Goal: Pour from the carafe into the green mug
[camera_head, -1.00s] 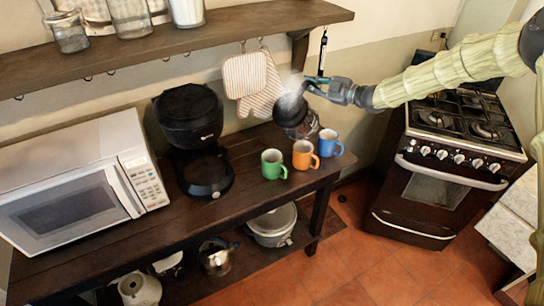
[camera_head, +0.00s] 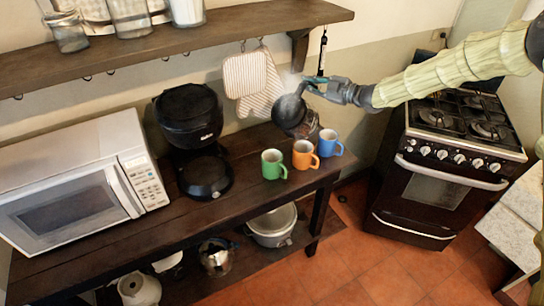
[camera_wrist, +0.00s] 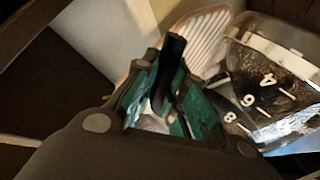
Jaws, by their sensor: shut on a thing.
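The carafe (camera_head: 291,113), with a black lid and a glass body, is held tilted above the back of the counter. Pale steam or mist shows over it. In the wrist view its glass (camera_wrist: 275,95) carries white numbers and dark contents. My gripper (camera_head: 316,85) is shut on the carafe's handle; the wrist view shows the black handle between the green-padded fingers (camera_wrist: 170,100). The green mug (camera_head: 274,164) stands upright on the counter, left of the orange mug and to the lower left of the carafe. I cannot see any stream into the mug.
The orange mug (camera_head: 305,155) and the blue mug (camera_head: 330,144) stand in a row beside the green one. The coffee maker (camera_head: 195,140) and microwave (camera_head: 85,185) are to the left. Pot holders (camera_head: 245,75) hang behind, under the wall shelf (camera_head: 180,45). A stove (camera_head: 455,150) is right.

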